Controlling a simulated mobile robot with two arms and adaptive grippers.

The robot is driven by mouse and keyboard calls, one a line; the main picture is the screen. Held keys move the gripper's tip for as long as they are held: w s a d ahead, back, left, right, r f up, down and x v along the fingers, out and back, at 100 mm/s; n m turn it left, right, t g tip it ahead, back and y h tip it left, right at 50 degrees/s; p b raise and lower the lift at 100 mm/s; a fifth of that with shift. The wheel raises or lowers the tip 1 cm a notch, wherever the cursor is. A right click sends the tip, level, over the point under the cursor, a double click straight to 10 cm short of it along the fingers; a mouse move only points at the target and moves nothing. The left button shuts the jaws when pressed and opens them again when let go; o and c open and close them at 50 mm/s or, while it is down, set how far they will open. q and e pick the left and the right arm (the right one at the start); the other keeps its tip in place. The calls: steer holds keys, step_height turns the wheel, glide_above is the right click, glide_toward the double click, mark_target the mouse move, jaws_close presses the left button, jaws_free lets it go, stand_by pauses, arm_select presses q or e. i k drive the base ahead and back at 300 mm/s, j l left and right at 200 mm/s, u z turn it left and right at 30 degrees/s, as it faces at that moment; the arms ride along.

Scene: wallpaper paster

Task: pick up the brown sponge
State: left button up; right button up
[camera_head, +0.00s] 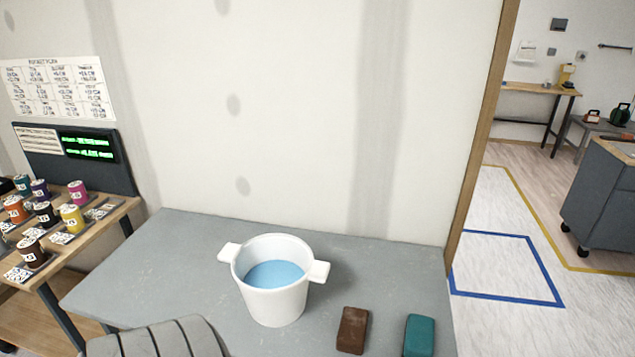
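The brown sponge (352,330) lies on the grey table (185,255) near its front edge, right of the middle. A teal sponge-like block (419,336) lies to its right, with a gap between them. Neither of my grippers shows in the head view, so their positions and states are hidden.
A white two-handled bucket (275,306) with blue liquid stands left of the sponge. A grey ribbed shape (160,340), which I cannot identify, is cut off at the bottom edge. A wooden rack (120,208) with several small jars stands left. A wall rises behind the table.

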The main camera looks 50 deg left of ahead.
mark_target(351, 339)
steer(key=u, duration=1.4)
